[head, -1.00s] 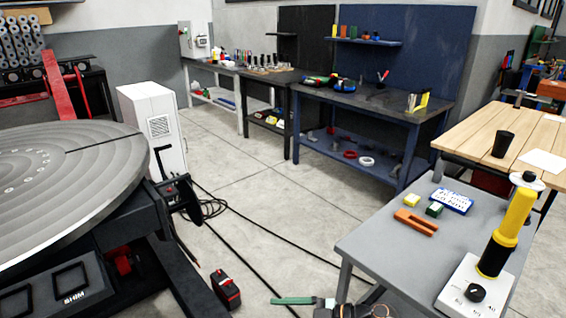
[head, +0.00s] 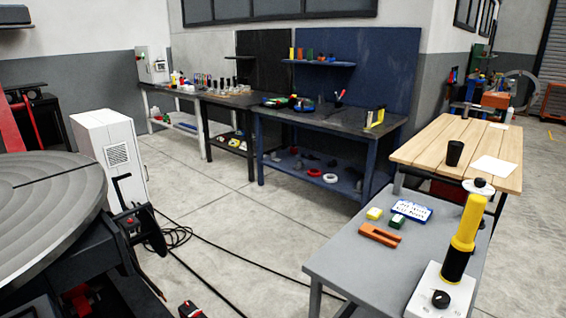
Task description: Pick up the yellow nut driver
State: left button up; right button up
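I cannot make out a yellow nut driver for certain. A row of small upright tools (head: 207,84) stands on the far dark bench (head: 214,97), too small to tell apart. A yellow item (head: 379,117) stands at the right end of the blue workbench (head: 330,113); its kind is unclear. A large yellow and black cylinder (head: 464,238) stands tilted on a white box with a knob (head: 425,296) on the near grey table (head: 345,270). Neither of my grippers shows.
A round turntable (head: 50,190) fills the left, beside a white cabinet (head: 100,150). Black cables (head: 225,260) cross the open floor (head: 225,200). A wooden table (head: 470,145) with a black cup (head: 454,153) stands at the right. An orange fork-shaped piece (head: 379,236) lies on the grey table.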

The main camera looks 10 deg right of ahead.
aim_at(462, 246)
jog(key=z, duration=1.4)
jog(key=i+l, duration=0.55)
jog(key=l, duration=0.15)
jog(key=i+l+u, duration=0.15)
jog(key=l, duration=0.25)
jog(key=i+l+u, duration=0.2)
jog(key=i+l, duration=0.1)
jog(key=l, duration=0.1)
